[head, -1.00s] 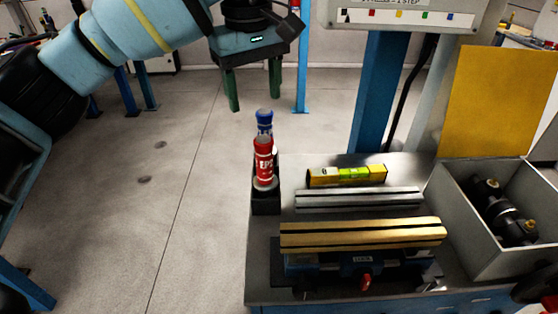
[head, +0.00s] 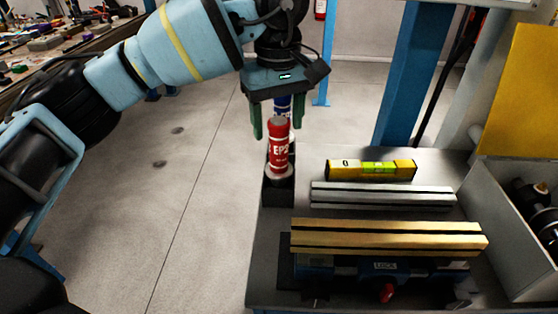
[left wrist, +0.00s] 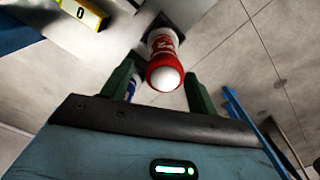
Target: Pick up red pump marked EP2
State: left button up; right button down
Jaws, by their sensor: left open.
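The red pump marked EP2 (head: 281,150) stands upright in a black holder (head: 278,192) at the table's left edge. It also shows in the left wrist view (left wrist: 163,60), cap toward the camera, between the two green fingers in the picture. A blue pump (head: 283,104) stands just behind it, mostly hidden; a bit of blue shows by a finger in the left wrist view (left wrist: 131,88). My left gripper (head: 283,128) is open and empty, pointing down at the pumps' upper ends. Its depth relative to the red pump is hard to tell. My right gripper is out of view.
On the table (head: 240,297) lie a yellow level (head: 345,170), a silver bar (head: 385,197) and a gold bar (head: 390,238) on a vise-like fixture. A grey box (head: 487,230) with black parts stands at right. Open floor (head: 190,220) lies left of the table.

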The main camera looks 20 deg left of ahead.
aim_at(279, 144)
pick_arm(q)
jog(key=shift+s+d+f, duration=0.1)
jog(key=shift+s+f, duration=0.05)
jog(key=shift+f, duration=0.7)
jog(key=shift+s+d+f, duration=0.1)
jog(key=shift+s+f, duration=0.05)
jog(key=shift+f, duration=0.7)
jog(key=shift+s+d+f, duration=0.1)
jog(key=shift+s+f, duration=0.05)
jog(key=shift+f, duration=0.7)
grip_shut()
jog(key=shift+r, duration=0.1)
jog(key=shift+r, duration=0.1)
